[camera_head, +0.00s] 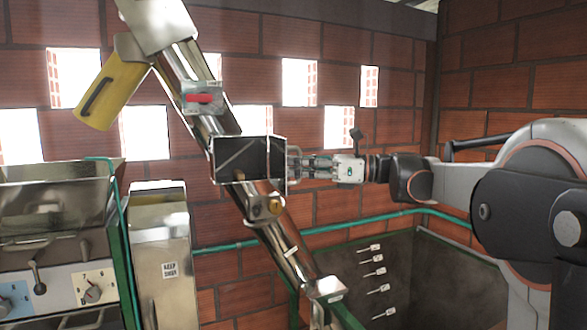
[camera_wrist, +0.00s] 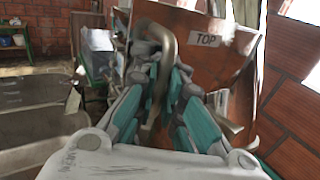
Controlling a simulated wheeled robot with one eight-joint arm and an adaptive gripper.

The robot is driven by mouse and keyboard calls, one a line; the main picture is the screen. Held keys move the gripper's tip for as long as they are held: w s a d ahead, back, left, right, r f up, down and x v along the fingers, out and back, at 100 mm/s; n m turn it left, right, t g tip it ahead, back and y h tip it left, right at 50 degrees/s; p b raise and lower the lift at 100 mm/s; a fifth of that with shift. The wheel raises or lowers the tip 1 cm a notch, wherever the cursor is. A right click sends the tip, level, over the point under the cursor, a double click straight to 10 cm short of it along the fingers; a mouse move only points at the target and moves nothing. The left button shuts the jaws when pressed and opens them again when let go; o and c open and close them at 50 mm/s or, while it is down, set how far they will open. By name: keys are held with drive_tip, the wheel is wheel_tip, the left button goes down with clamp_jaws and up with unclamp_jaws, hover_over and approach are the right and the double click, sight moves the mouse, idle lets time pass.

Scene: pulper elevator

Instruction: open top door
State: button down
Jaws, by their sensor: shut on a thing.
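The top door (camera_wrist: 240,75) is a shiny panel with a "TOP" label in the wrist view, reflecting the brick. Its curved metal handle (camera_wrist: 168,60) stands between my gripper's fingers (camera_wrist: 155,95), which are closed around it. In the head view, my gripper (camera_head: 300,166) reaches in from the right to the right edge of a dark box-like part (camera_head: 240,160) on the slanted elevator tube. The door's exact angle is hard to tell in the head view.
The slanted metal elevator tube (camera_head: 290,250) carries a red switch (camera_head: 200,98) and a yellow chute (camera_head: 110,92). A steel machine with knobs (camera_head: 92,292) and a cabinet (camera_head: 160,245) stand at left. A green pipe (camera_head: 350,226) runs along the brick wall.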

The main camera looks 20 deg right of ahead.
drive_tip(key=c, duration=2.1)
unclamp_jaws()
drive_tip(key=shift+o, duration=0.7)
drive_tip(key=shift+s+d, duration=0.15)
drive_tip(key=shift+s, duration=0.05)
drive_tip(key=v, duration=1.2)
